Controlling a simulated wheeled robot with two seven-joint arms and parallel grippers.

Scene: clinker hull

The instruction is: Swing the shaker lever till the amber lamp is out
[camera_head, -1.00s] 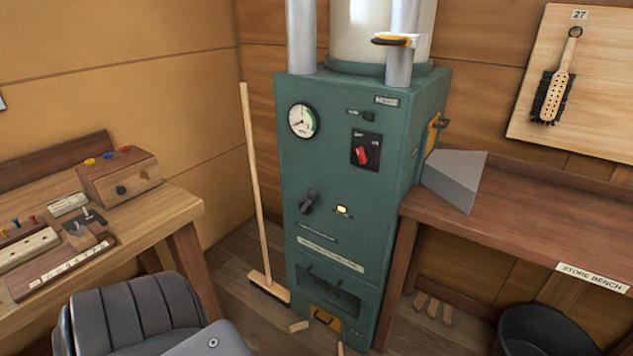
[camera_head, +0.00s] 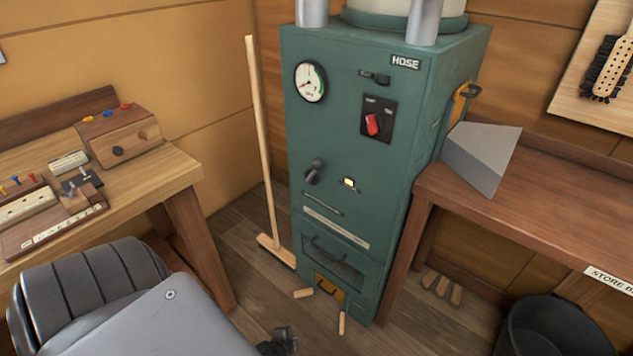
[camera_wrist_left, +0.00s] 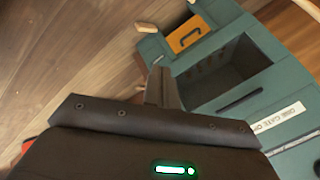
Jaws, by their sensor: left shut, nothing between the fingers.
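The green cabinet (camera_head: 345,120) stands against the back wall. Its small amber lamp (camera_head: 348,183) is lit, on the front below the red switch. A dark lever with a round knob (camera_head: 314,171) sticks out just left of the lamp; it looks like the shaker lever, though no label on it is readable. My left gripper (camera_head: 280,345) is low at the bottom edge, in front of the cabinet and well below the lever, touching neither. In the left wrist view its fingers (camera_wrist_left: 158,85) are shut and empty, near the cabinet's open lower bay. My right gripper is out of view.
A broom (camera_head: 262,150) leans left of the cabinet. A workbench (camera_head: 180,178) is at left, the store bench (camera_head: 560,195) at right, with a black bucket (camera_head: 550,325) below. Floor between is mostly clear.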

